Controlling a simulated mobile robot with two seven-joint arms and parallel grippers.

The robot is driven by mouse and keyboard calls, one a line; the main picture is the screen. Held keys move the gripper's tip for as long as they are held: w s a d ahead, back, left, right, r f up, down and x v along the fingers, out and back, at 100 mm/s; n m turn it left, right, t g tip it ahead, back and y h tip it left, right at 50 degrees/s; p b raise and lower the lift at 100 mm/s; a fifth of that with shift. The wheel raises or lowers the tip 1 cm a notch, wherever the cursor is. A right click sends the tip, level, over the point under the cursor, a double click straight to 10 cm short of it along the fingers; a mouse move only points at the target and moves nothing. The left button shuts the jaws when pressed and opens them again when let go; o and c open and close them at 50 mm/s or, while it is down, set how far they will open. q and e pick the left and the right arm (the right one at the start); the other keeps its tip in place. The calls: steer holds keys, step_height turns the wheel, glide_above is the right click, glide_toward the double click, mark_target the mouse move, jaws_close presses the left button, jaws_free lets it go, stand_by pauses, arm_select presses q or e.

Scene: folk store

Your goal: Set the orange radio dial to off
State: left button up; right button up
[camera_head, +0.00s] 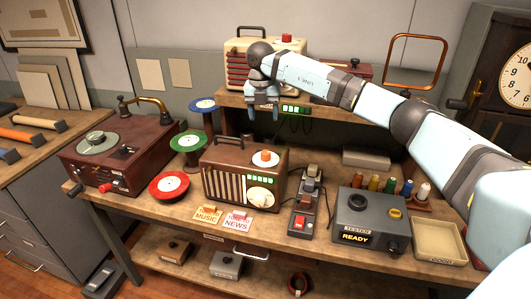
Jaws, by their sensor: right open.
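A brown wooden radio (228,184) with a slatted front stands on the workbench. An orange dial (265,156) sits on its top. Green lit marks and a pale round face show on its front; I cannot read the dial's setting. My right gripper (264,111) hangs above and behind the radio, in front of the upper shelf. Its fingers point down, open and apart, with nothing between them. It does not touch the dial. My left gripper is not in view.
A cream and red radio (240,72) with a red knob stands on the upper shelf behind my right gripper. A record player (118,152) and record stands are left. A switch box (301,222), a tester (366,215) and a tray (462,232) are right.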

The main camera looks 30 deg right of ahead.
mark_target(266, 152)
steer(key=f+p, duration=0.1)
steer(key=f, duration=0.5)
steer(key=f+p, duration=0.1)
steer(key=f, duration=0.6)
steer(key=shift+s+d+f, duration=0.15)
steer(key=shift+d+f, duration=0.05)
steer(key=shift+f, duration=0.05)
steer(key=shift+c, duration=0.3)
steer(key=c, duration=0.9)
steer(key=shift+o, duration=0.2)
